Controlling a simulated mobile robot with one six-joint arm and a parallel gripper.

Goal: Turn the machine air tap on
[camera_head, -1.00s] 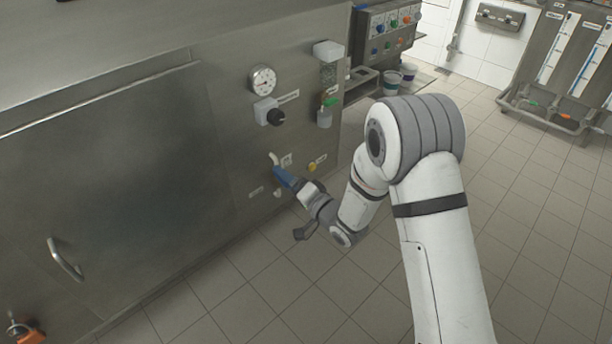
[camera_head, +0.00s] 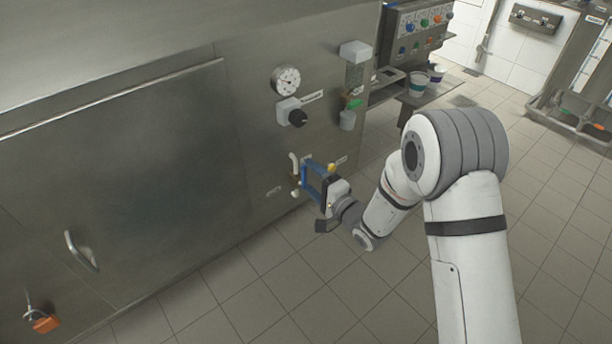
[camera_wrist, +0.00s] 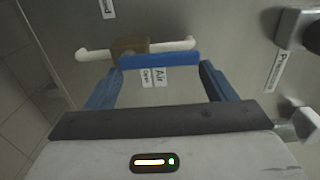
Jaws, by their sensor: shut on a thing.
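The air tap (camera_wrist: 131,46) has a brass-brown body on a white pipe that runs along the machine's steel panel. Its blue lever (camera_wrist: 160,61) lies parallel to the pipe, beside small labels reading "Air" and "Open" (camera_wrist: 153,76). My gripper (camera_wrist: 160,72) has a blue finger at each end of the lever and is shut on it lengthwise. In the head view my gripper (camera_head: 309,175) is at the low part of the panel, with the lever (camera_head: 304,174) upright alongside the white pipe; the tap body is hard to make out there.
Above the tap are a pressure gauge (camera_head: 286,79) and a black knob (camera_head: 297,118). A clear filter unit (camera_head: 354,78) hangs to their right. A large door with a handle (camera_head: 80,251) is at left. The tiled floor is open on the right.

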